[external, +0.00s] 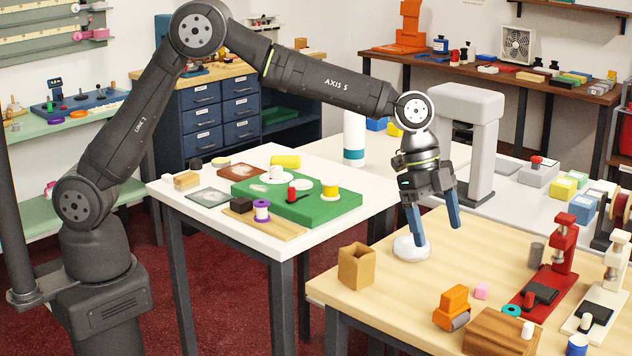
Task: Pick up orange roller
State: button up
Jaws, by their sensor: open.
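An orange roller (453,304), an orange block-shaped body with a dark grey cylinder low at its right, rests on the light wooden table (345,292) near its front edge. My gripper (437,238) points down with its two blue fingers apart and nothing between them. It is over the back left part of the wooden table, behind the roller and a little to its left in the picture.
Bare tabletop lies between gripper and roller.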

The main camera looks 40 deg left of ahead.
send_near(455, 309)
jog(key=f, duration=0.1)
jog(key=w+f, duration=0.1)
jog(key=f, duration=0.2)
jog(key=shift+w+d+f, duration=0.3)
jog(key=shift+f, duration=0.05)
jog(key=shift+x, duration=3.15)
jog(key=shift+s, duration=0.15)
jog(key=c, duration=1.2)
jog(key=shift+o, duration=0.2)
jog(key=shift+r, duration=0.15)
